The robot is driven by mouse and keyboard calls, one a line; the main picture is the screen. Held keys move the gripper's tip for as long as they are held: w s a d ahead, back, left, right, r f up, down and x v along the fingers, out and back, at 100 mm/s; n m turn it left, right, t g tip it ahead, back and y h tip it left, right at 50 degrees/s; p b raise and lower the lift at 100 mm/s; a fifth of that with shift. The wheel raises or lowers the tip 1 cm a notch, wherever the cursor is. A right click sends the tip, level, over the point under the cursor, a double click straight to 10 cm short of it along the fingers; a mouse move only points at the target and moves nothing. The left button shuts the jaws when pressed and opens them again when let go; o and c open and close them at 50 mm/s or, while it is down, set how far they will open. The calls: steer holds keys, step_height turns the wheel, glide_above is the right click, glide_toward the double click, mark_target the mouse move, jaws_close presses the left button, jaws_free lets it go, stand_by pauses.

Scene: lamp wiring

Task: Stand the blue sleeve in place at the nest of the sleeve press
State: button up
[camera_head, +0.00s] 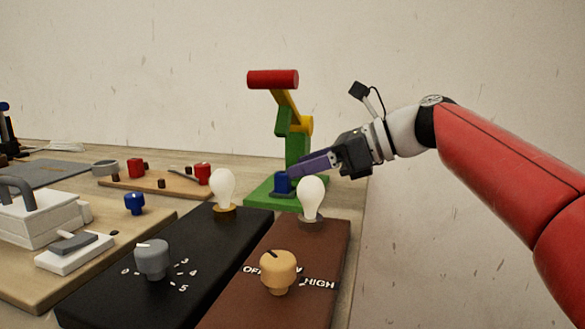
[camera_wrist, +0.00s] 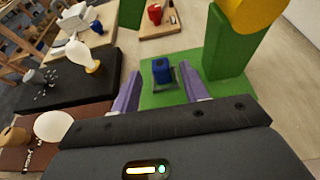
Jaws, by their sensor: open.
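The blue sleeve (camera_wrist: 161,69) stands upright at the dark nest (camera_wrist: 172,80) on the green base of the sleeve press (camera_head: 294,139). In the head view the blue sleeve (camera_head: 282,182) shows just left of my gripper's tip. My gripper (camera_head: 308,165) has purple fingers and comes in from the right. In the wrist view my gripper (camera_wrist: 160,95) is open, its fingers apart and empty, with the sleeve beyond and between the tips. I cannot tell whether a finger touches the sleeve. The press has a red handle (camera_head: 273,79), raised above the base.
Two white bulbs, one on a black dimmer box (camera_head: 190,245) and one on a brown box (camera_head: 325,240), stand in front of the press. A wooden board with red parts (camera_head: 160,185) lies to the left. The wall is behind.

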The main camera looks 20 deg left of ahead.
steer(key=v, duration=0.8)
steer(key=shift+d+p, duration=0.15)
steer(key=shift+p, duration=0.25)
steer(key=shift+r, duration=0.1)
